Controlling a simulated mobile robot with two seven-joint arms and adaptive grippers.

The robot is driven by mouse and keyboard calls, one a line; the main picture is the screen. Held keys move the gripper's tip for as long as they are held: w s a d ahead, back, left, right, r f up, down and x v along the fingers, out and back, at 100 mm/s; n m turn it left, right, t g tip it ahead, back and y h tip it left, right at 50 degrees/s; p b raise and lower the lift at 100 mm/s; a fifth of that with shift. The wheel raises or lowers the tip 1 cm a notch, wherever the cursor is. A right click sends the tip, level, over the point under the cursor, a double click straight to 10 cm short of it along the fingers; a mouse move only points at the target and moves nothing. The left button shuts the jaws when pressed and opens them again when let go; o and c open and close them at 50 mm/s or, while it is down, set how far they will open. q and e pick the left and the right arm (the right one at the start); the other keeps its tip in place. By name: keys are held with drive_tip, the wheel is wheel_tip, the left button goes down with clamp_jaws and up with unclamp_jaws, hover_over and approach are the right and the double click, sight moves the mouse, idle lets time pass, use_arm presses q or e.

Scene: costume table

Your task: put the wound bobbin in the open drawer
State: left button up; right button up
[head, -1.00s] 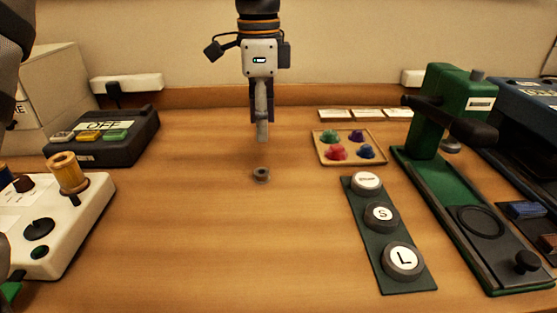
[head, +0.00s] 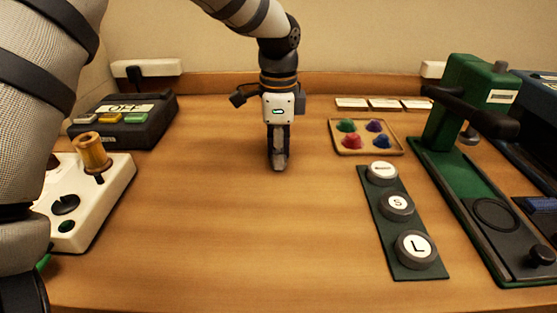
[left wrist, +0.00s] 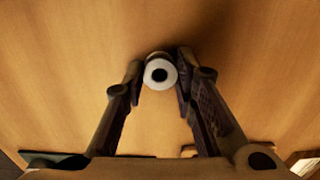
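My left gripper (head: 279,166) points straight down at the table, left of the tray of coloured pieces. In the left wrist view the wound bobbin (left wrist: 160,73) sits between my left fingertips (left wrist: 160,66), a small round piece with a pale ring and dark centre. Both fingertips appear to touch its sides. It is at or very near the tabletop. In the head view the gripper hides the bobbin. I cannot make out an open drawer in either view. My right gripper is not in view.
A tray of coloured pieces (head: 344,150) and a green strip with round labelled buttons (head: 405,262) lie to the right, beside a green machine (head: 450,175). A white device with a gold spool (head: 110,190) and a dark button box (head: 150,128) stand left. The middle front is clear.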

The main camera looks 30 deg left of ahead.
use_arm(q)
drive_tip(key=shift+r, duration=0.1)
drive_tip(key=shift+c, duration=0.4)
drive_tip(key=shift+r, duration=0.25)
wheel_tip(320, 180, up, 3)
drive_tip(key=shift+s+r, duration=0.1)
drive_tip(key=s+d+r, duration=0.1)
drive_tip(key=s+r, duration=0.8)
drive_tip(key=s, duration=0.4)
drive_tip(key=shift+s+d, duration=0.4)
